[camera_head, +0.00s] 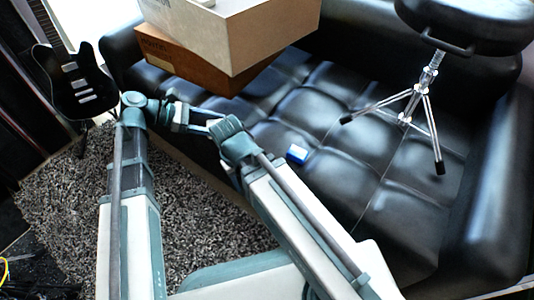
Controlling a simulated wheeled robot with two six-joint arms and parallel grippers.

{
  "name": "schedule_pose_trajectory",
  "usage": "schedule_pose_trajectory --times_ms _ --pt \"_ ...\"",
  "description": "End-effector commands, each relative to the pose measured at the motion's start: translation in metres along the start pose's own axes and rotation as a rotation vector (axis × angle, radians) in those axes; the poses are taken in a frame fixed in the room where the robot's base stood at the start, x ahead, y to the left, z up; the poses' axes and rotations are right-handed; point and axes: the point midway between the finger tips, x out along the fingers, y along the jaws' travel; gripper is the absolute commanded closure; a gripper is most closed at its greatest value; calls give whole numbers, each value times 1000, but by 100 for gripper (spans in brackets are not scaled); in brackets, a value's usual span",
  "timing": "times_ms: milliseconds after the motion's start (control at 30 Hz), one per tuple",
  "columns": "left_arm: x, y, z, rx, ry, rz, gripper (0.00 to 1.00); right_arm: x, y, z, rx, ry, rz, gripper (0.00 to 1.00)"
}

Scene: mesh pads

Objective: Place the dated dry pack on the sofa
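A small blue and white pack (297,153) lies on the seat of the black tufted leather sofa (335,95), just right of my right arm's upper joint. I cannot read any date on it. No gripper touches it. My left arm rises at the left and bends right at its top joint. Its end, with the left gripper (202,121), is beside my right arm's joint, over the sofa's front edge. The parts overlap there, so I cannot tell whether the fingers are open. I cannot make out my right gripper; it seems hidden beyond the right arm's joint.
A large cardboard box (245,35) rests on a brown box (190,62) at the sofa's back left. A black stool with chrome tripod legs (427,100) stands on the seat at right. A black guitar (80,85) is at far left. A grey shaggy rug (70,190) covers the floor.

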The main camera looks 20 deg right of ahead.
Motion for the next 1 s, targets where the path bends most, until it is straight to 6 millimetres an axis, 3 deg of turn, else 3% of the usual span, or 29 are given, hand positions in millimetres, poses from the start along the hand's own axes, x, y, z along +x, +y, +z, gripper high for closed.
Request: schedule_pose_trajectory --times_ms 33,200,567,667,1000 --pt "6 -1 -23 0 -1 1 90 23 -2 -1 0 0 0 50" --pt "8 -5 -46 1 -2 -2 90 45 -4 -2 0 1 0 50" --pt "11 -5 -51 2 -3 -5 90 51 -5 -3 0 1 1 50" --pt "25 -1 -46 4 -3 -6 90 53 -5 -3 0 1 1 50" --pt "104 23 -17 4 -3 -8 90 61 -6 -4 0 1 0 50"
